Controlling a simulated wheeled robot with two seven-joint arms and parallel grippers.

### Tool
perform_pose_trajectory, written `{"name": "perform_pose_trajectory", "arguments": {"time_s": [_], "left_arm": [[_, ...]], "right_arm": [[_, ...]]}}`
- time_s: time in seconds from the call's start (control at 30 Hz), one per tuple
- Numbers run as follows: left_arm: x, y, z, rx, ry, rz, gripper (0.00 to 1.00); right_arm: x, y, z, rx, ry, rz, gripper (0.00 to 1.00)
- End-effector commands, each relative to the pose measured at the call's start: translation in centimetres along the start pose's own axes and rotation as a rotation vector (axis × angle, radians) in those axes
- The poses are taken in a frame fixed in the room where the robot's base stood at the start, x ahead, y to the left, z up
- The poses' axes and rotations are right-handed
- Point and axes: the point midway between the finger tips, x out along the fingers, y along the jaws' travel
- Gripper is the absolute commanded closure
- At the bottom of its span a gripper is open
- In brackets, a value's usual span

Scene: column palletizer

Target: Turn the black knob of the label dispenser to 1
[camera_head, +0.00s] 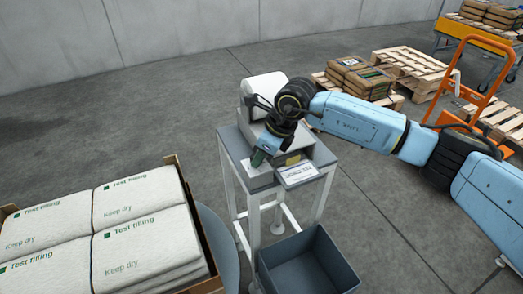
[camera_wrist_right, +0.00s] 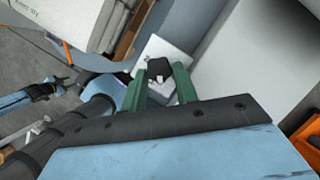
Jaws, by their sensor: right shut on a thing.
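The label dispenser (camera_head: 312,152) is a grey and white machine on a small grey stand. My right gripper (camera_head: 257,160) reaches down at its front left side. In the right wrist view, the green fingers of my right gripper (camera_wrist_right: 160,86) stand on both sides of the black knob (camera_wrist_right: 158,68) and are shut on it. A white plate (camera_wrist_right: 166,50) with small marks lies behind the knob; I cannot read which mark the knob points to. In the head view my gripper hides the knob.
A white printed label card (camera_head: 298,173) sits at the dispenser's front. A dark grey bin (camera_head: 308,263) stands on the floor before the stand. A carton (camera_head: 176,165) of white "Test filling" bags is at left. Pallets (camera_head: 412,68) and an orange hand truck (camera_head: 487,85) are at back right.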

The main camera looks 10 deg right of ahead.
Motion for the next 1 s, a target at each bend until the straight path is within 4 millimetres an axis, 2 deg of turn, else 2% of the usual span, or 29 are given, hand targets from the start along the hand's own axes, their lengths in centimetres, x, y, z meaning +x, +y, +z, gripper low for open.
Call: {"name": "perform_pose_trajectory", "arguments": {"time_s": [0.6, 1.0], "left_arm": [[0.8, -0.9, 0.5, 0.008, -0.005, -0.011, 0.64], [1.3, -2.2, 1.0, 0.016, -0.013, -0.027, 0.64]], "right_arm": [[0.1, 0.7, 0.2, 0.492, 0.000, -0.205, 0.93], [0.1, 0.8, 0.3, 0.640, 0.002, -0.265, 0.93]]}}
